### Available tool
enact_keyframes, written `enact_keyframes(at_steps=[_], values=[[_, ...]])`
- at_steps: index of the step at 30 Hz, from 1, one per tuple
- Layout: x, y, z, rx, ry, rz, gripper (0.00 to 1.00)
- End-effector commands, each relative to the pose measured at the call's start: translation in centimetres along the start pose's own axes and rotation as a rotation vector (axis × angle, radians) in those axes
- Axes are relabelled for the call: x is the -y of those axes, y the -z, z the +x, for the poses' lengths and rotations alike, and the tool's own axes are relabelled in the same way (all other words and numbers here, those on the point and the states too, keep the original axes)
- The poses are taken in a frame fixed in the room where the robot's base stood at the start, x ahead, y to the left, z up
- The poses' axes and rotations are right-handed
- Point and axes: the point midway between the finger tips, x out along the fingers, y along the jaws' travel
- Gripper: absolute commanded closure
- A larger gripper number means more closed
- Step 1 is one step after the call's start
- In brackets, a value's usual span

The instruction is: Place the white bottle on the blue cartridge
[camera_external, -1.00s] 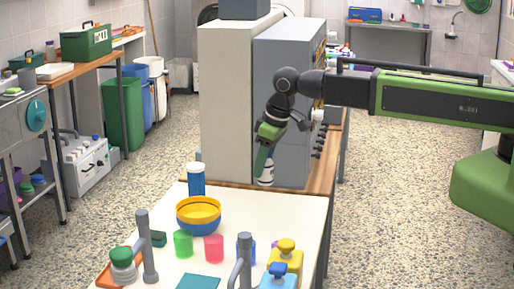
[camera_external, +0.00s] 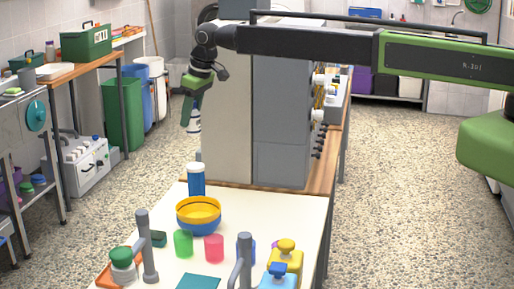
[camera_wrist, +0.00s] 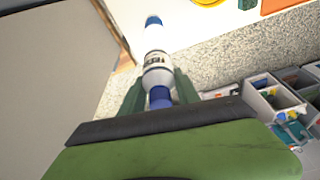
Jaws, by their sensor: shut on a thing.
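The white bottle (camera_external: 194,124) hangs from my gripper (camera_external: 190,108), roughly upright with a slight tilt. In the wrist view the bottle (camera_wrist: 157,72), with a dark label and a blue end, sits between the two green fingers of my gripper (camera_wrist: 160,93), which is shut on the blue end. The blue cartridge (camera_external: 196,183) with a white top stands upright at the far left corner of the white table. In the external view the bottle is above the cartridge with a gap between them. In the wrist view the cartridge (camera_wrist: 153,21) shows just beyond the bottle, partly hidden.
On the white table (camera_external: 290,215) a yellow and blue bowl (camera_external: 199,215) stands just in front of the cartridge. Green (camera_external: 183,243) and pink (camera_external: 214,248) cups stand nearer. A tall grey cabinet (camera_external: 282,110) rises behind, close to the arm.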

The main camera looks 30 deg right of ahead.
Motion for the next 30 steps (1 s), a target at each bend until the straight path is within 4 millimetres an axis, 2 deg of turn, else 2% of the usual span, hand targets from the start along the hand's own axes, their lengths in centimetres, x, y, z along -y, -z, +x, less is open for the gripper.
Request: enact_keyframes(at_steps=[1,7,14,21,30], values=[[0.0,-0.4,1.4,0.000,0.000,0.000,1.00],[0.0,-1.6,5.6,0.000,0.000,0.000,1.00],[0.0,-1.7,6.1,0.000,0.000,0.000,1.00],[0.0,-2.7,9.6,0.000,0.000,0.000,1.00],[0.0,-2.6,9.3,0.000,0.000,0.000,1.00]])
